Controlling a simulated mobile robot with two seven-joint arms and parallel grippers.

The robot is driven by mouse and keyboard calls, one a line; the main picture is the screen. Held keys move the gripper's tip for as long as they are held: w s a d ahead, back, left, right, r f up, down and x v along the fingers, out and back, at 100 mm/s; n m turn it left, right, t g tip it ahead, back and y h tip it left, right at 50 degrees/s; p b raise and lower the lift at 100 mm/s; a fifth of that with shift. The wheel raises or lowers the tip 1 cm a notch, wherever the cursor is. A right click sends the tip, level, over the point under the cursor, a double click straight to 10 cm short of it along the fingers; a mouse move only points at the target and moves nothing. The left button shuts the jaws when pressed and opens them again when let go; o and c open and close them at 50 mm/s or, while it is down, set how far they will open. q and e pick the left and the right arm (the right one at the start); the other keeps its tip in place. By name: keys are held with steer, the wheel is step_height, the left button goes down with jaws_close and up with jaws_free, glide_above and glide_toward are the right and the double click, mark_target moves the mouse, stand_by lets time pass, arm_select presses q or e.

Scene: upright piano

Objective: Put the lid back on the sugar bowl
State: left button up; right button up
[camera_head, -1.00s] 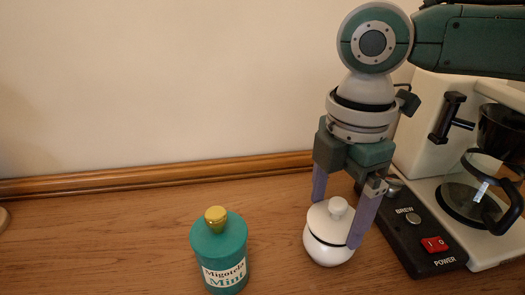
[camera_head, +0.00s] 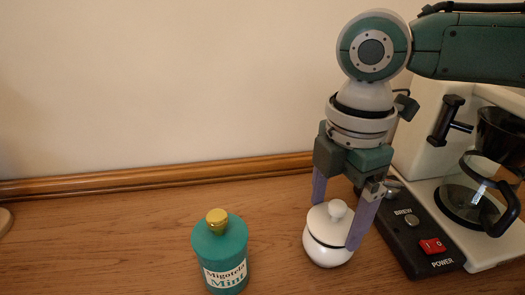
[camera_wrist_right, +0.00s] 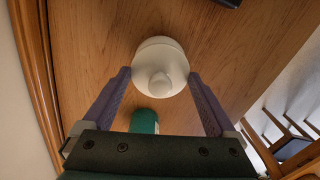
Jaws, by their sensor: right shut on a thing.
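The white sugar bowl (camera_head: 328,256) stands upright on the wooden top, left of the coffee machine. The white lid (camera_head: 325,222), with a round knob, sits on or just over the bowl's mouth; a thin dark line shows between them. My right gripper (camera_head: 336,224) points down with its purple fingers on either side of the lid, shut on it. In the right wrist view the lid (camera_wrist_right: 160,62) lies between the fingertips and covers most of the bowl. Whether the lid is fully seated I cannot tell. My left gripper is not in view.
A teal mint canister (camera_head: 220,252) with a gold knob stands to the left of the bowl. The coffee machine (camera_head: 426,245), with a red power switch and glass pot, stands close on the right. A wooden trim runs along the wall behind.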

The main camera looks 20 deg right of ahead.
steer(key=shift+f+p, duration=0.1)
steer(key=shift+p, duration=0.2)
stand_by(0.4)
steer(key=shift+p, duration=0.35)
stand_by(0.4)
steer(key=o, duration=1)
step_height(320, 180, up, 7)
steer(key=p, duration=0.8)
